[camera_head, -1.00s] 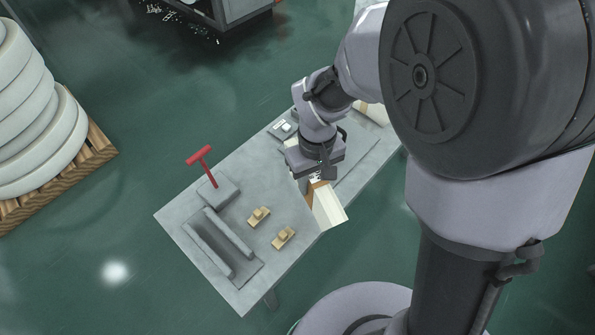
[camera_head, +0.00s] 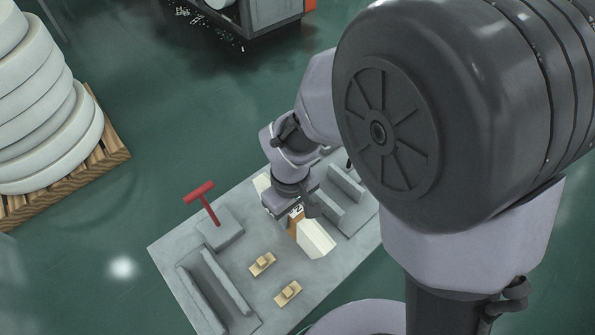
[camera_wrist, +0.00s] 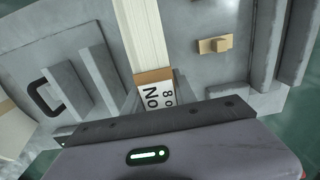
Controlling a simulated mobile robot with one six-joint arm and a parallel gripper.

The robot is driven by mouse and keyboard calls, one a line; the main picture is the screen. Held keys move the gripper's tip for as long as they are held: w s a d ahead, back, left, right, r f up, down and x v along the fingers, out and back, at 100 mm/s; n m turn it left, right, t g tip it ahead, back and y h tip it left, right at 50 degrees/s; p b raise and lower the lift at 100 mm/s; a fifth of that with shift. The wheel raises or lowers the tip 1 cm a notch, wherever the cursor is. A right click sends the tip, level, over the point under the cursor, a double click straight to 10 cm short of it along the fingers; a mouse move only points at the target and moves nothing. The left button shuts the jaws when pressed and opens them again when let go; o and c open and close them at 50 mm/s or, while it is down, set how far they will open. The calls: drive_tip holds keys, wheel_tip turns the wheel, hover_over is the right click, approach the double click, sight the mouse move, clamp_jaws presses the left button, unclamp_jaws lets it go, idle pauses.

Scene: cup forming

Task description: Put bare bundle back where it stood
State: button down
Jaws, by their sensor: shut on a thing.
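The bare bundle is a long cream block with a brown band and a white label printed "No 8". In the head view the bundle (camera_head: 316,239) slants down and right from my gripper (camera_head: 296,207), over the middle of the grey table (camera_head: 262,293). In the wrist view the bundle (camera_wrist: 141,32) runs up from the jaw side, with its label (camera_wrist: 155,94) close to my gripper (camera_wrist: 155,108). My gripper is shut on its labelled end. The fingertips are hidden. I cannot tell whether the bundle touches the table.
A red T-handle (camera_head: 206,200) rises from a grey block on the table's left. Grey rails (camera_head: 215,283) stand left, a grey stepped fixture (camera_head: 343,190) right. Two tan blocks (camera_head: 262,264) (camera_head: 288,293) lie between. A cream piece (camera_head: 262,182) sits behind my gripper.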

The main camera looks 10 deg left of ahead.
drive_tip(key=shift+f, duration=0.9)
drive_tip(key=shift+f, duration=0.15)
drive_tip(key=c, duration=1)
unclamp_jaws()
